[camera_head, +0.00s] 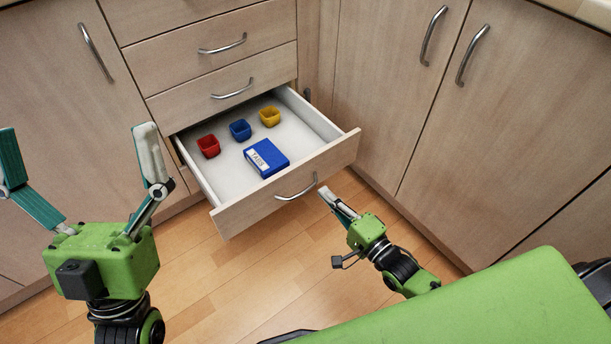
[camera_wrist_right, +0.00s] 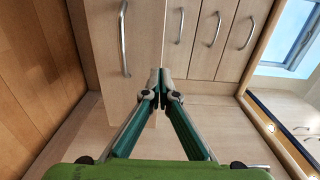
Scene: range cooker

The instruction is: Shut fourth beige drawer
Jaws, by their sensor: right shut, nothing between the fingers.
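The open beige drawer (camera_head: 237,213) is the lowest one visible in the stack and stands well out from the cabinet. Its bar handle (camera_head: 297,187) is on the front panel. In the right wrist view the drawer front (camera_wrist_right: 105,75) and its handle (camera_wrist_right: 123,40) are just left of the fingertips. My left gripper (camera_head: 78,130) is spread open and empty, left of the drawer.
Inside the drawer are a red cup (camera_head: 208,146), a blue cup (camera_head: 240,129), a yellow cup (camera_head: 269,117) and a blue box (camera_head: 266,158). Closed drawers (camera_head: 185,95) are above. Closed cupboard doors (camera_head: 490,130) stand at the right. The wooden floor (camera_head: 225,280) in front is clear.

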